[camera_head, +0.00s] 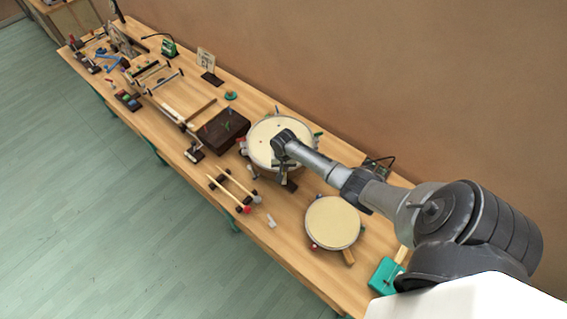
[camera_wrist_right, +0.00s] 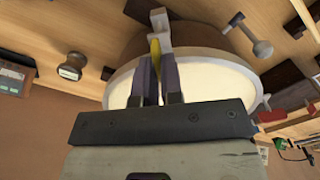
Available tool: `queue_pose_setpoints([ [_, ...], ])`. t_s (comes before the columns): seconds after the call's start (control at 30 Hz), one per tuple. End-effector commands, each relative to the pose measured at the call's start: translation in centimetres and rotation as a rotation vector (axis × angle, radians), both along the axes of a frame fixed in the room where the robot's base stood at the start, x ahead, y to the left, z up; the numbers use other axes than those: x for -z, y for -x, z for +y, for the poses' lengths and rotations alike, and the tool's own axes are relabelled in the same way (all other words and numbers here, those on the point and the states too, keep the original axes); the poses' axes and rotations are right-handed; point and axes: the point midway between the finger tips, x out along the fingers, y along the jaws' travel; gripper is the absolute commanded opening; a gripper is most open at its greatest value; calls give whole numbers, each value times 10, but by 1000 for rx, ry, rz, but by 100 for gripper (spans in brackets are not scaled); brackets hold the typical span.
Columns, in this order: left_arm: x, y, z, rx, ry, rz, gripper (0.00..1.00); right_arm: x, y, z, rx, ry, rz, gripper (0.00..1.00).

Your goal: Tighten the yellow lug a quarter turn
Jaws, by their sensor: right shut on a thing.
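The drum (camera_head: 266,128) with a cream head stands on the bench, with several coloured lugs around its rim. The yellow lug (camera_wrist_right: 155,50) shows in the right wrist view, upright between the two fingers at the drum's rim. My right gripper (camera_wrist_right: 156,75) is shut on the yellow lug. In the head view my right gripper (camera_head: 283,163) reaches down at the drum's near right side, and the arm hides the lug there. The drum head (camera_wrist_right: 200,82) lies behind the fingers in the wrist view. My left gripper is not in view.
Two mallets (camera_head: 232,190) lie in front on the bench. A dark brown box (camera_head: 223,129) stands left of the drum. The wall runs close behind the bench.

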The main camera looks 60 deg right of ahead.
Motion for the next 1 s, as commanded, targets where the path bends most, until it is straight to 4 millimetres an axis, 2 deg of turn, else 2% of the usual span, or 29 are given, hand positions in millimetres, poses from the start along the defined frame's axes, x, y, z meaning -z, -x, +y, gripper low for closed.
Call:
queue_pose_setpoints([
  [0.03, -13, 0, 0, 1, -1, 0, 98, -6, 0, 1, 45, -3, 2, 0],
  [0.4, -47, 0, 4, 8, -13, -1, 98, -4, 1, 0, 399, -2, 0, 0],
  [1.0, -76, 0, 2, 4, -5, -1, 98, -2, 4, 0, 954, 0, 1, 0],
])
